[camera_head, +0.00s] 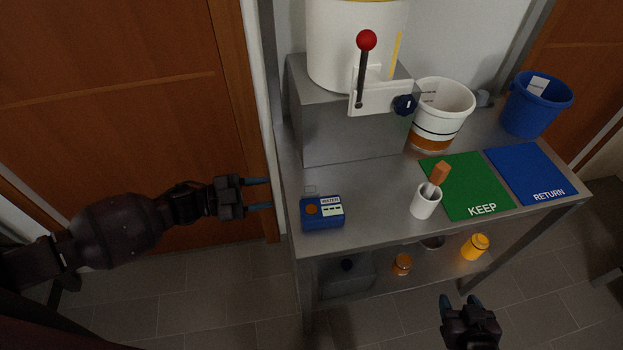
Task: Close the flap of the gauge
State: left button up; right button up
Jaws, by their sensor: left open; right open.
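The gauge (323,224) is a small blue box with a white "WATER" label, a display and an orange round spot on its top. It sits near the left front corner of the grey table. A small, thin, see-through flap (310,190) appears to stand up at its back left edge, so it looks open. My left gripper (268,193) is open and empty, left of the gauge and apart from it, with its fingers pointing right. My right gripper (461,303) is open and empty, low in the view in front of the table.
A tank with a red-knobbed lever (366,42) stands on a grey block behind the gauge. Right are a white cup (426,206), green KEEP mat (465,180), blue RETURN mat (530,172), white bucket (441,112) and blue bucket (536,105). Jars sit on the lower shelf.

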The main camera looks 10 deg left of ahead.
aim_at(311, 188)
pick_arm(q)
jog(key=shift+g+h, duration=0.4)
jog(key=x, duration=0.3)
jog(key=p+x, duration=0.1)
jog(key=x, duration=0.2)
jog(key=s+x, duration=0.1)
jog(key=x, duration=0.2)
jog(key=shift+d+r, duration=0.3)
jog(key=shift+r, duration=0.1)
jog(key=shift+x, duration=0.8)
jog(key=shift+f, duration=0.1)
jog(key=shift+c, duration=0.5)
grip_shut()
